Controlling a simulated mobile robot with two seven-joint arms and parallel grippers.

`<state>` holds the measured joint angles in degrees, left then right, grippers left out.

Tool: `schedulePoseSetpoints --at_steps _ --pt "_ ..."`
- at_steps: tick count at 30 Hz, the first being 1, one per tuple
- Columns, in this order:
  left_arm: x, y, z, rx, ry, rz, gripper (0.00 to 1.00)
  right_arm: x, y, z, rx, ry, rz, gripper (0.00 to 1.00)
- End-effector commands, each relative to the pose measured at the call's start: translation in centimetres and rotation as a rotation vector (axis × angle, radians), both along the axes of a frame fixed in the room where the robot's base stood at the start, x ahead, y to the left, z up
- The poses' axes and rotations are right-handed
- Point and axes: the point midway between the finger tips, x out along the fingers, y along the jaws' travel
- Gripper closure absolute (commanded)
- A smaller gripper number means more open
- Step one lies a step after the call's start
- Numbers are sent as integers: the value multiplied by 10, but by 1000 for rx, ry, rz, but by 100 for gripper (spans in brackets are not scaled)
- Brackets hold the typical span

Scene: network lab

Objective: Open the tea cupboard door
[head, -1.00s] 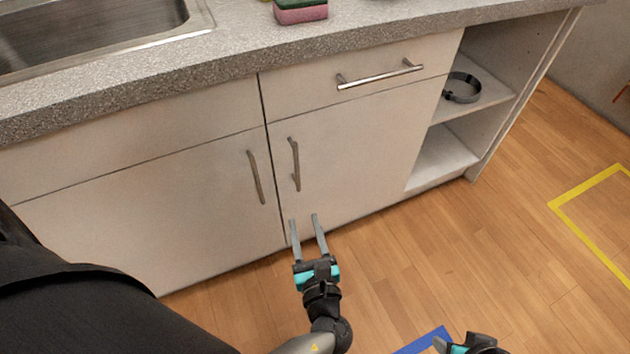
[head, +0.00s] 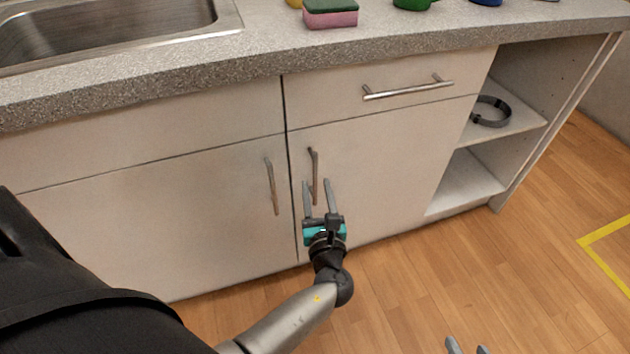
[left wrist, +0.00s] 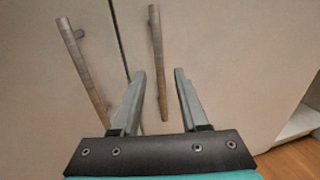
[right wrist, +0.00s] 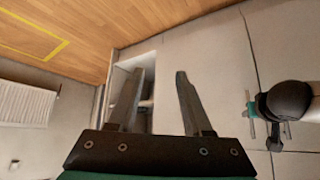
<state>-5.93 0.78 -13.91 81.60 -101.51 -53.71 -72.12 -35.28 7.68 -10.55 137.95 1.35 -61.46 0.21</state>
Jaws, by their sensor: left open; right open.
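Two pale cupboard doors meet below the counter, the left door (head: 150,220) and the right door (head: 380,160). Both look shut, and no label shows which is the tea cupboard. Each has an upright metal bar handle near the seam: the left handle (head: 271,186) and the right handle (head: 314,175). My left gripper (head: 317,183) is open in front of the right door. In the left wrist view the right handle (left wrist: 157,50) lines up between its fingers; contact cannot be told. My right gripper (head: 466,344) is open and empty at the bottom edge.
Above the right door is a drawer with a bar handle (head: 408,88). Open shelves at the right hold a dark ring-shaped item (head: 490,112). The counter (head: 260,55) overhangs the doors and carries a sink and a sponge (head: 331,14). The wooden floor (head: 540,250) at right is clear.

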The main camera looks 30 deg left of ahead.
Motion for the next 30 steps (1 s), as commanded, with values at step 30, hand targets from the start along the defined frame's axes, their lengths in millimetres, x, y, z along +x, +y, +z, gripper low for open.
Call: schedulePoseSetpoints --at_steps 30 --pt "27 22 0 0 0 -1 80 15 24 1 85 -173 26 50"
